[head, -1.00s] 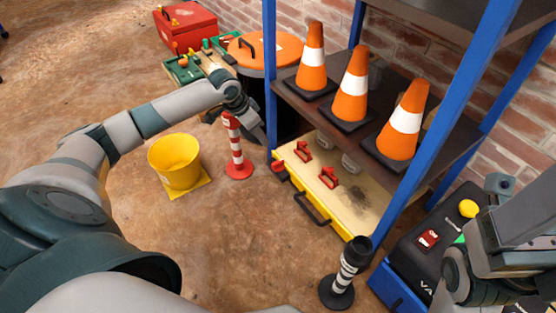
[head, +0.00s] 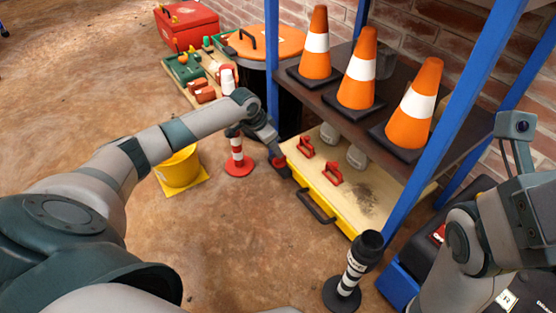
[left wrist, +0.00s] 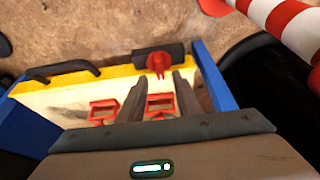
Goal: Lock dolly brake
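The yellow dolly (head: 312,183) with a pale top and black front handle stands under the blue-framed shelf; it also shows in the left wrist view (left wrist: 118,70). A red brake part (head: 279,163) sits on a dark mount at its near left corner. My left gripper (head: 275,148) is just above this corner and partly hides it. In the left wrist view, the two fingers of my left gripper (left wrist: 159,78) are apart and empty. The red brake part (left wrist: 159,62) appears just beyond and between their tips; contact cannot be told. My right arm is at the right edge; its fingers do not show.
Two red clamp-like handles (head: 331,173) stand on the dolly's top. Orange cones (head: 356,75) fill the shelf above. A red-and-white post (head: 238,160) and yellow bucket (head: 178,168) stand left of the dolly, a black post (head: 352,268) in front. The floor between is clear.

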